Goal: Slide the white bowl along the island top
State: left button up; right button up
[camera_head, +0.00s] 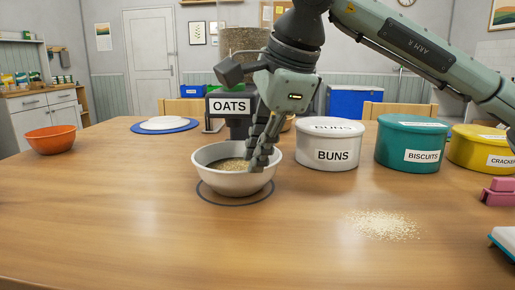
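The white bowl (235,182) stands upright on the wooden island top (130,220), over a dark ring outline (237,203). It holds some oats (236,164). My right gripper (258,160) comes down from above with its fingers at the bowl's right inner side and rim. The fingers look close together, but whether they are closed on the rim is hard to tell. My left gripper is not in view.
An oats dispenser (229,105) stands right behind the bowl. Tins labelled BUNS (329,155), BISCUITS (422,156) and CRACKERS (480,160) line the right. Spilled oats (385,224) lie front right. The front left is clear.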

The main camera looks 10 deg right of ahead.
aim_at(248, 175)
jog(key=x, duration=0.6)
jog(key=shift+w+a+f, duration=0.15)
jog(key=shift+w+f, duration=0.15)
jog(key=shift+f, duration=0.35)
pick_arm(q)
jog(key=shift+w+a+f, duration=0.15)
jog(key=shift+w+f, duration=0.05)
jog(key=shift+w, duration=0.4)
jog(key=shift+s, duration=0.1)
pick_arm(e)
jog(key=shift+c, duration=0.3)
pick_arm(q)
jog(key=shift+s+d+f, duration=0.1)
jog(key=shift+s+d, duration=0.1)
pick_arm(e)
grip_shut()
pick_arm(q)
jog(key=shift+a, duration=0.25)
